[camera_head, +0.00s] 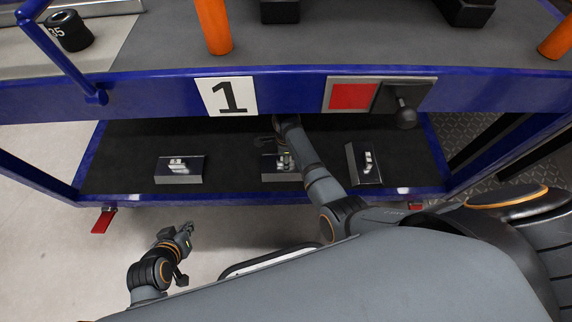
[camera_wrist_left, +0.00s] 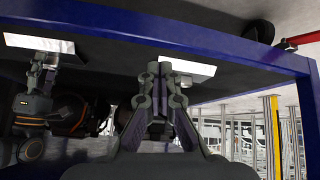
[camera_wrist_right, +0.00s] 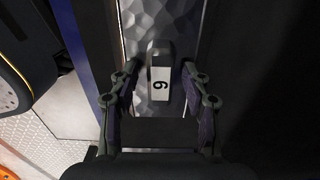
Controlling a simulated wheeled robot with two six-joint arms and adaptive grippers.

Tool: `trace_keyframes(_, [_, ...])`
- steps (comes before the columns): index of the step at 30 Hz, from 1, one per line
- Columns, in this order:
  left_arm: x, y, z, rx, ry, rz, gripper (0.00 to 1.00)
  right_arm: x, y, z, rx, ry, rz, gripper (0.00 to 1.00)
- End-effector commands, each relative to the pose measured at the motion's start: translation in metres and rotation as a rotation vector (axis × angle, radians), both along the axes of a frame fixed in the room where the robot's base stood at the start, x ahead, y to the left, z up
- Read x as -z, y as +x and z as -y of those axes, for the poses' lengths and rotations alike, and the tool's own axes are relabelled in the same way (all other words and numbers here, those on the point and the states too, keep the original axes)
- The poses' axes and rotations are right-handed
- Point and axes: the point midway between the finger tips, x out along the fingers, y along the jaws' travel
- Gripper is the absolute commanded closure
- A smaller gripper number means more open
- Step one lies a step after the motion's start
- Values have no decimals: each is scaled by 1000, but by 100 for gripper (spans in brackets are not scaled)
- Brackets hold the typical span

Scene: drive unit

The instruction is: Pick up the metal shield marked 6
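The metal shield marked 6 (camera_wrist_right: 160,84) shows in the right wrist view as a dimpled metal plate with a raised block bearing a white label. My right gripper (camera_wrist_right: 158,92) is open, with one finger on each side of that block and visible gaps to it. In the head view, my right gripper (camera_head: 284,160) is over the middle shield (camera_head: 280,176) on the lower shelf and partly hides it. My left gripper (camera_head: 186,231) is in front of the shelf, off to the left. In the left wrist view its fingers (camera_wrist_left: 161,72) are together and empty.
Two more shields lie on the dark lower shelf (camera_head: 230,150), one at left (camera_head: 179,170) and one at right (camera_head: 363,163). Their labels are too small to read. The blue beam (camera_head: 150,95) with a number 1 plate (camera_head: 227,96) runs above my right forearm.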

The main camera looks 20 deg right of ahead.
Motion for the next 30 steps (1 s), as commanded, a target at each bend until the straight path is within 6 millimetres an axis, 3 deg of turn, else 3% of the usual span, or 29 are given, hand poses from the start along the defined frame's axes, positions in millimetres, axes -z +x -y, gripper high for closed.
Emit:
trace_keyframes(2, [0,0,0,0,0,0,100,0,0,0,0,0,0,67])
trace_keyframes(9, [0,0,0,0,0,-1,100,0,0,0,0,0,0,99])
trace_keyframes(23, [0,-3,0,3,2,-22,100,-3,0,1,-1,0,1,100])
trace_keyframes(30, [0,-29,-1,19,17,-188,100,-17,-1,5,-6,0,0,100])
